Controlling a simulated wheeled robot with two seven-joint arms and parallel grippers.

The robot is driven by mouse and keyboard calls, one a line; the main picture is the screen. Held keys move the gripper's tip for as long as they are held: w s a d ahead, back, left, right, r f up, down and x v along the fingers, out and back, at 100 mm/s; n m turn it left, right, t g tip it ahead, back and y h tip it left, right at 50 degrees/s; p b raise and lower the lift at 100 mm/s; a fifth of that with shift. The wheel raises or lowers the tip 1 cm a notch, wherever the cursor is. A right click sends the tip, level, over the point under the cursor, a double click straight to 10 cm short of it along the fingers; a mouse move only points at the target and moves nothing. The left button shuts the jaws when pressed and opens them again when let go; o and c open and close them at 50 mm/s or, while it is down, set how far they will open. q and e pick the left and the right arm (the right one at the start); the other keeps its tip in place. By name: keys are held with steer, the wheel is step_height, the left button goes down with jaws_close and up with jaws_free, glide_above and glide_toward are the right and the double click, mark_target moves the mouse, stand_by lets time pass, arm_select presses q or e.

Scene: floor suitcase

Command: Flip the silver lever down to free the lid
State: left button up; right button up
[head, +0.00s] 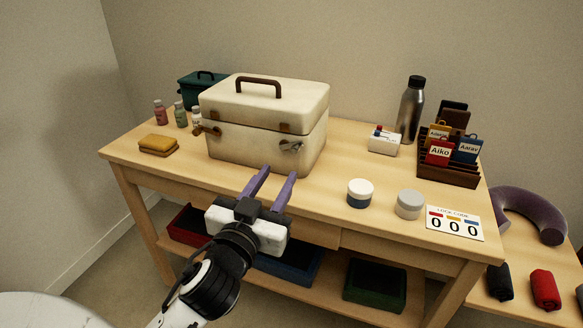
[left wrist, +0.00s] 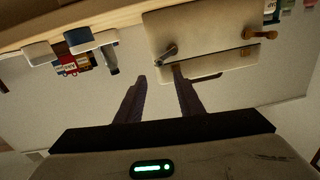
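The cream case (head: 250,146) with a brown top handle stands on the wooden table, its lid shut. The silver lever (head: 291,146) is on the right part of its front face, just below the lid seam, and sticks out from it. In the left wrist view, which is upside down, the lever (left wrist: 166,53) shows just beyond the fingertips. My left gripper (head: 280,171) is open and empty, its purple fingers in front of the case and apart from the lever. It also shows in the left wrist view (left wrist: 159,73). My right gripper is out of view.
A brown latch (head: 206,130) is on the case's front left. A yellow sponge-like block (head: 158,145) lies left. Two jars (head: 360,194) (head: 409,204) and a number card (head: 455,223) stand right. A steel bottle (head: 410,112) and card rack (head: 449,166) are farther right.

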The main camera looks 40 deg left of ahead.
mark_target(294, 150)
arm_select(q)
steer(key=x, duration=0.9)
steer(key=shift+w, duration=0.35)
